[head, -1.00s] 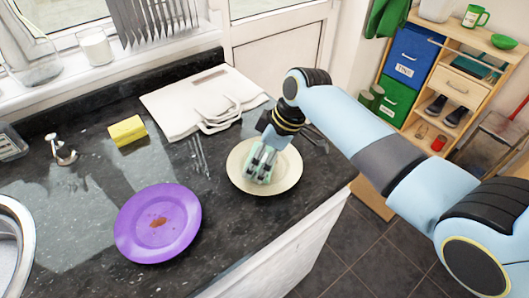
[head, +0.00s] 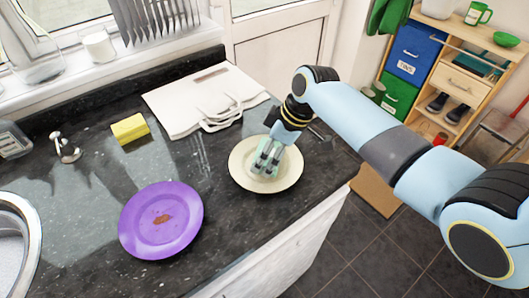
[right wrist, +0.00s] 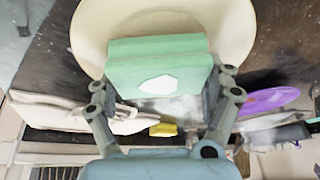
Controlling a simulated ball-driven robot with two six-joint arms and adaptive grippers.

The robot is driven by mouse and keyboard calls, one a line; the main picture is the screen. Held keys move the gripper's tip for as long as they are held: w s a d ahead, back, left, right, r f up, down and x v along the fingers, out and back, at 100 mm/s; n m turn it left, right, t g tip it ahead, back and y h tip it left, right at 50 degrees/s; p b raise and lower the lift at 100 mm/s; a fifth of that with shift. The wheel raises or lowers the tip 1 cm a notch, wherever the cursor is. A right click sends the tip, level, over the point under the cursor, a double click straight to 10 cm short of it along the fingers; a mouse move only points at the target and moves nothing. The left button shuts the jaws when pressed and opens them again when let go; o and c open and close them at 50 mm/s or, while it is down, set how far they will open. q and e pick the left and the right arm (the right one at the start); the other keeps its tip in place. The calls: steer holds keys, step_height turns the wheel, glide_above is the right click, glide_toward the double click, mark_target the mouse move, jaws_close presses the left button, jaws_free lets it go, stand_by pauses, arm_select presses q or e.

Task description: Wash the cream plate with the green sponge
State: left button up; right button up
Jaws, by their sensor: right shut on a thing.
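The cream plate (head: 288,178) lies on the dark granite worktop near its right front edge. My right gripper (head: 265,165) reaches down over the plate and is shut on the green sponge (right wrist: 158,62). The right wrist view shows the sponge between the fingers, with a white patch on its face, in front of the cream plate (right wrist: 238,28). In the head view the fingers hide most of the sponge. It is over the plate's middle-left part; I cannot tell how firmly it touches. My left gripper is not in view.
A purple plate (head: 140,228) with a brown stain lies to the left. A yellow sponge (head: 129,129), cutlery (head: 202,155) and a folded white bag (head: 195,98) lie behind. A round sink rim (head: 36,250) is at the far left. The worktop's front edge is close to the cream plate.

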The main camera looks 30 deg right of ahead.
steer(key=shift+s+a, duration=0.1)
steer(key=shift+a, duration=0.8)
steer(key=shift+d+f+p, duration=0.1)
steer(key=shift+d+p, duration=0.25)
steer(key=shift+d, duration=0.55)
steer(key=shift+a+p, duration=0.35)
steer(key=shift+a, duration=0.55)
steer(key=shift+d, duration=0.9)
steer(key=shift+a, duration=0.9)
steer(key=shift+d, duration=0.9)
steer(key=shift+a, duration=0.9)
steer(key=shift+d, duration=0.95)
